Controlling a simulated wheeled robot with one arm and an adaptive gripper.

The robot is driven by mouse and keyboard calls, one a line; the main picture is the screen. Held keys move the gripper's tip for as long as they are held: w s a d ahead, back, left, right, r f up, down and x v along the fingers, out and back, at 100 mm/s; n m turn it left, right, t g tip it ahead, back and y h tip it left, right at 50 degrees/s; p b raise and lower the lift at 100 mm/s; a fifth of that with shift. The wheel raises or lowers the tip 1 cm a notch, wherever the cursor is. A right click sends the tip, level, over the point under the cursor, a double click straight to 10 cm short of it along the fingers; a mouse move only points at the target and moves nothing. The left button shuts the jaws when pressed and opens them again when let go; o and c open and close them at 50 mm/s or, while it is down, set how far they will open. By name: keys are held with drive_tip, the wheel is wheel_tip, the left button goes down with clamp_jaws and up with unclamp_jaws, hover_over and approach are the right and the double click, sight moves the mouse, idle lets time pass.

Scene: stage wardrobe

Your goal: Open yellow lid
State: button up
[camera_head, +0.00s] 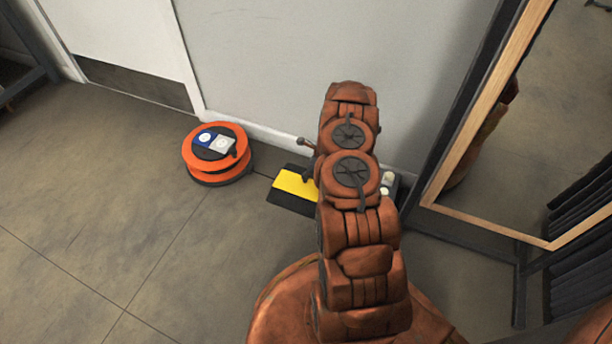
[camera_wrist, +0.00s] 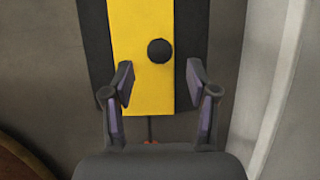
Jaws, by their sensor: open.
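The yellow lid (camera_head: 292,182) lies as a flat strip on a dark cable ramp (camera_head: 291,201) on the floor by the wall. My arm hides its right part in the head view. In the wrist view the yellow lid (camera_wrist: 140,20) runs between the black side strips of the ramp (camera_wrist: 96,50) and looks closed flat. A round black knob (camera_wrist: 158,50) stands on it. My gripper (camera_wrist: 159,80) is open above the lid, its two fingers apart on either side of the yellow strip. The knob shows just beyond the fingertips, with nothing between the fingers.
An orange cable reel (camera_head: 217,172) stands left of the ramp. A wood-framed mirror (camera_head: 480,110) leans at the right. The grey wall (camera_head: 330,50) and its white skirting (camera_head: 262,133) are close behind the ramp. The floor (camera_head: 90,210) at the left is clear.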

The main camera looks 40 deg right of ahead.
drive_tip(key=b, duration=0.1)
hover_over(302, 183)
drive_tip(key=d, duration=0.2)
drive_tip(key=f, duration=0.4)
drive_tip(key=shift+s+a+f, duration=0.1)
drive_tip(key=shift+s+f, duration=0.1)
drive_tip(key=shift+f, duration=0.05)
clamp_jaws()
